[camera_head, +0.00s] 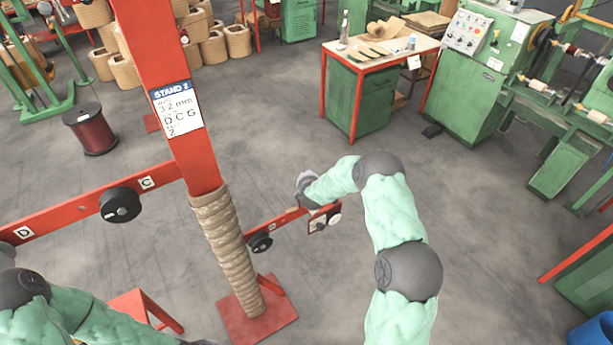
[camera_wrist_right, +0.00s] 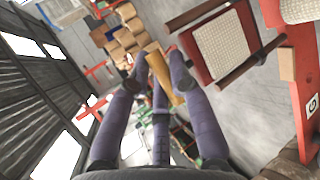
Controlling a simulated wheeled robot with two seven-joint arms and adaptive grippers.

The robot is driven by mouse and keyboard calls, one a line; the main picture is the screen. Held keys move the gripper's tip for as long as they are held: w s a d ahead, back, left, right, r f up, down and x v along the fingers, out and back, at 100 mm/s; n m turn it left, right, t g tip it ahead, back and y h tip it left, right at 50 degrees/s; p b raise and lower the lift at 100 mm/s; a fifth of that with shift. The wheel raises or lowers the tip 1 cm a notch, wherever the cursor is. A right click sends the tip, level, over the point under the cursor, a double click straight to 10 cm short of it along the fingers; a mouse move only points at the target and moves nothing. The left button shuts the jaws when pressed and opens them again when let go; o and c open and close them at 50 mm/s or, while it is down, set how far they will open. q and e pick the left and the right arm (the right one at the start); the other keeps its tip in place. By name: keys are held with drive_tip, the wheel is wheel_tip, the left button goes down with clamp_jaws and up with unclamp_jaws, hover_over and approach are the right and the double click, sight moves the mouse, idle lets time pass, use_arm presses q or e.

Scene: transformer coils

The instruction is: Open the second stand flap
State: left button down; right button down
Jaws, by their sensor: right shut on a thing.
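The red stand (camera_head: 168,70) rises at left centre, with a sign (camera_head: 176,107) reading STAND and further letters. Red arms marked D and C (camera_head: 85,204) extend left. Another red arm (camera_head: 278,222) extends right, with a small red end plate (camera_head: 324,219). My right gripper (camera_head: 306,188) is at that arm's far end, close to the plate; contact cannot be told. In the right wrist view its purple fingers (camera_wrist_right: 157,85) are closed around a tan tapered bar (camera_wrist_right: 165,75); what the bar joins is unclear. My left arm shows at lower left, its gripper out of view.
A wrapped column (camera_head: 228,245) stands on a red foot (camera_head: 257,318). Behind are a green cabinet table (camera_head: 360,95) and green machines (camera_head: 475,70). A dark red spool (camera_head: 90,130) stands left. The wrist view shows a red arm marked G (camera_wrist_right: 303,75). Mid-right floor is clear.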

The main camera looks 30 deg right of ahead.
drive_tip(key=shift+s+a+f, duration=0.25)
drive_tip(key=shift+f, duration=0.35)
drive_tip(key=c, duration=1.4)
unclamp_jaws()
drive_tip(key=shift+w+f, duration=0.2)
drive_tip(key=shift+w, duration=0.05)
drive_tip(key=shift+d+r, duration=0.15)
drive_tip(key=shift+r, duration=0.05)
drive_tip(key=shift+s+r, duration=0.3)
drive_tip(key=v, duration=1.1)
drive_tip(key=shift+r, duration=0.2)
